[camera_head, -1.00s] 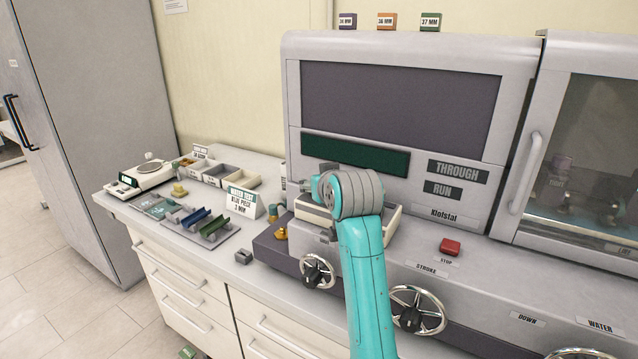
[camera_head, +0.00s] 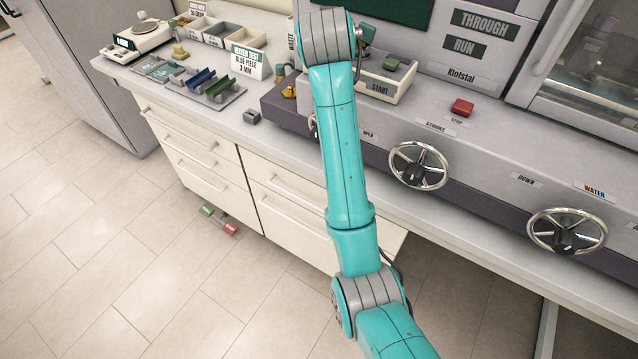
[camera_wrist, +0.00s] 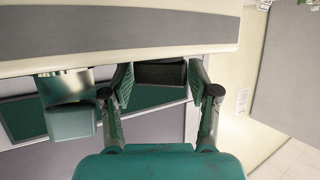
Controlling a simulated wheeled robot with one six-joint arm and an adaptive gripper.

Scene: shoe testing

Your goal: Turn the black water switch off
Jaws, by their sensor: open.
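In the wrist view, my gripper (camera_wrist: 160,85) is open. Its fingers stand apart on either side of a dark, nearly black block (camera_wrist: 160,73) at the edge of a pale housing. The block looks like the black switch, but its label does not show, and I cannot tell whether the fingers touch it. A green block on a silver stem (camera_wrist: 68,118) sits left of the fingers. In the head view, my teal arm hides most of the gripper and the black block. The green button (camera_head: 391,65) marked START shows right of my wrist.
A red stop button (camera_head: 462,107) and two handwheels, the middle one (camera_head: 419,165) and the right one (camera_head: 567,232) below a WATER label, line the machine's front. Coloured holders (camera_head: 195,80) and a water test sign (camera_head: 247,62) stand left. Small blocks (camera_head: 219,219) lie on the floor.

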